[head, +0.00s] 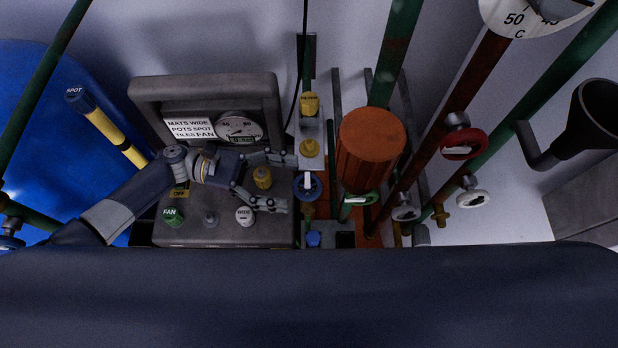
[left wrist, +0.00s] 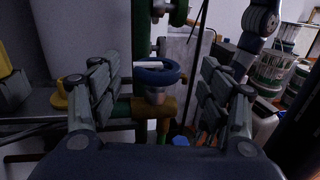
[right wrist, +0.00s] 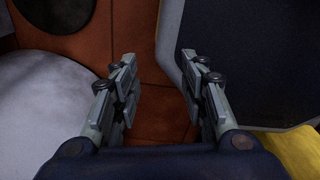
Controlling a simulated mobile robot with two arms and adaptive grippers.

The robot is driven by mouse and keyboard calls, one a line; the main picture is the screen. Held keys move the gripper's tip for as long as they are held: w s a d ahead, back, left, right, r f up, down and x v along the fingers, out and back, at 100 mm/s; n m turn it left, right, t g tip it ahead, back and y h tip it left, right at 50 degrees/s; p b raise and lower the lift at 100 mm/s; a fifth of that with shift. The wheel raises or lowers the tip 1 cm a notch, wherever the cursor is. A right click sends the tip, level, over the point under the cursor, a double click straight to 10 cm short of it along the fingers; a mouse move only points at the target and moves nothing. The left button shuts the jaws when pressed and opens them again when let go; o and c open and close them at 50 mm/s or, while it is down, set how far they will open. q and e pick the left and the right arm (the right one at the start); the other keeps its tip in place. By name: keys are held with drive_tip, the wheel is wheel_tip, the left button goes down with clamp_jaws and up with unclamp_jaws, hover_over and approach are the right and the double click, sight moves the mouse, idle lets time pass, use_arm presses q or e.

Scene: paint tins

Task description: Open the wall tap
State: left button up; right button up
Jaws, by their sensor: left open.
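A blue handwheel tap (head: 308,186) with a white bar across it sits on a brassy pipe fitting at the wall, right of the grey panel. Which of the several handwheels is the wall tap is not labelled. My left gripper (head: 283,182) is open, its fingertips just left of the blue wheel. In the left wrist view the blue wheel (left wrist: 160,76) shows in the gap between the spread fingers (left wrist: 158,85), apparently untouched. My right gripper (right wrist: 158,62) shows only in the right wrist view, fingers apart and empty above an orange-brown surface.
The grey panel (head: 225,235) carries knobs and a gauge (head: 238,126). A blue tank (head: 40,110) stands at left. Tins (left wrist: 272,66) show in the left wrist view.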

sight(309, 185)
use_arm(q)
drive_tip(key=d, duration=0.3)
drive_tip(key=shift+s+d+p, duration=0.15)
drive_tip(key=shift+p, duration=0.2)
drive_tip(key=shift+s+d, duration=0.25)
drive_tip(key=shift+d, duration=0.85)
drive_tip(key=shift+f, duration=0.1)
drive_tip(key=c, duration=1.1)
use_arm(e)
drive_tip(key=shift+w+r, duration=0.5)
drive_tip(key=shift+r, duration=0.35)
